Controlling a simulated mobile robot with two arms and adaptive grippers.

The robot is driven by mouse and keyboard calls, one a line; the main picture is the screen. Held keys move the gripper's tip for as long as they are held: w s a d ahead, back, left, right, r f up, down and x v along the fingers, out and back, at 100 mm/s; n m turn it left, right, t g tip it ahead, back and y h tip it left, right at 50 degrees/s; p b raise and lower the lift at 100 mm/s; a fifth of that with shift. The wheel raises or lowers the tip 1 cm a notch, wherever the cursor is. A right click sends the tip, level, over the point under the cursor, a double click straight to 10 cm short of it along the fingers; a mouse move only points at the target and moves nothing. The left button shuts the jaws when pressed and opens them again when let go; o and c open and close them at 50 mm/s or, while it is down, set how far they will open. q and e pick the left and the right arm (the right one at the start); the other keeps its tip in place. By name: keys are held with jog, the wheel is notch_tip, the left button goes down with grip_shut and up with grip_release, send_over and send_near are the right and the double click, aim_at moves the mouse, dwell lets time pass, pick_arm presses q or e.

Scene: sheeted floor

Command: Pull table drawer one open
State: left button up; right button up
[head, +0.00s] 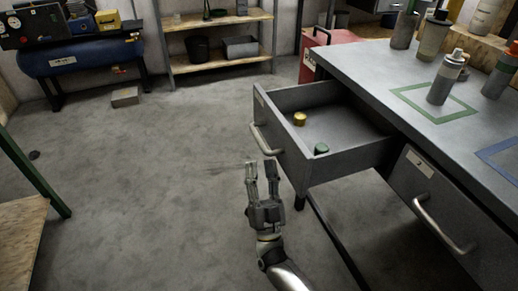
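The grey table (385,75) stands at the right. One drawer (345,160) is pulled well out of it, so its inside shows. Its front bears a pale bar handle (264,142) on the left-facing side. A brass-coloured cap (299,118) and a green one (321,149) are in the drawer. My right gripper (262,168) is open and empty, its fingertips just below the handle in the picture and not gripping it. Whether a fingertip touches the drawer front I cannot tell. My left gripper is not in view.
A second drawer (405,181) with a bar handle (440,225) is shut at the right. Spray cans (447,78) and bottles stand on the table. A blue compressor (80,57) and a shelf (220,60) are at the back. The floor left of the drawer is clear.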

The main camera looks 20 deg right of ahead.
jog(key=shift+v, duration=1.75)
